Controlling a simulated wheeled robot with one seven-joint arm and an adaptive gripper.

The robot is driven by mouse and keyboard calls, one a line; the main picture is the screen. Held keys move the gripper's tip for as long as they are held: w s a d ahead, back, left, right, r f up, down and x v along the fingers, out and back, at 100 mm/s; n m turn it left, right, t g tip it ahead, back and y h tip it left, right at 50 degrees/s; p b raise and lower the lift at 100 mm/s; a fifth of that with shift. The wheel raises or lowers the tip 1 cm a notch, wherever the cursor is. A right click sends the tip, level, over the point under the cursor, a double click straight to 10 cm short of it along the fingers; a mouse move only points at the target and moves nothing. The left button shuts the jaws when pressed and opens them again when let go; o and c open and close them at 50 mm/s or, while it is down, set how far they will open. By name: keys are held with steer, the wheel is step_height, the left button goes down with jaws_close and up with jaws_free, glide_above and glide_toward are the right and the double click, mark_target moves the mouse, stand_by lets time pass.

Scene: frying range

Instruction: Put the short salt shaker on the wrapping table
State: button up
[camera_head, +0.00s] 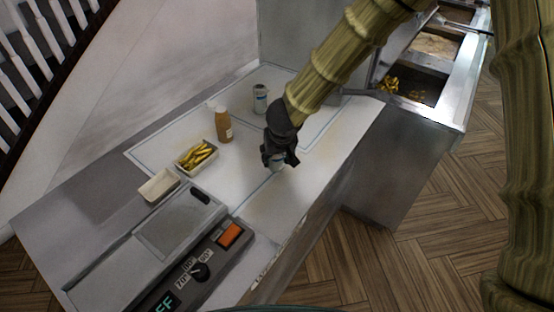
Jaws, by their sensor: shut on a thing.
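My gripper (279,158) points down over the right part of the counter and is shut on a small pale thing, which looks like the short salt shaker (277,167). Only a bit of it shows below the dark fingers; the rest is hidden. I cannot tell whether it touches the surface. The wrapping table (247,166) appears to be the pale counter top with blue-edged white sheets, directly below my gripper. A taller grey-white shaker (260,100) stands upright further back, left of my arm.
A brown sauce bottle (223,126) stands left of my gripper. A tray of fries (197,157) and an empty tray (159,186) lie nearer. Fryer bays (409,87) are at the back right.

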mark_target(277, 162)
steer(key=shift+w+f, duration=0.15)
steer(key=shift+w, duration=0.15)
steer(key=shift+f, duration=1.6)
steer(key=shift+f, duration=0.1)
steer(key=o, duration=1.2)
steer(key=shift+o, duration=0.2)
steer(key=p+v, duration=0.1)
steer(key=v, duration=1.1)
steer(key=shift+s, duration=0.15)
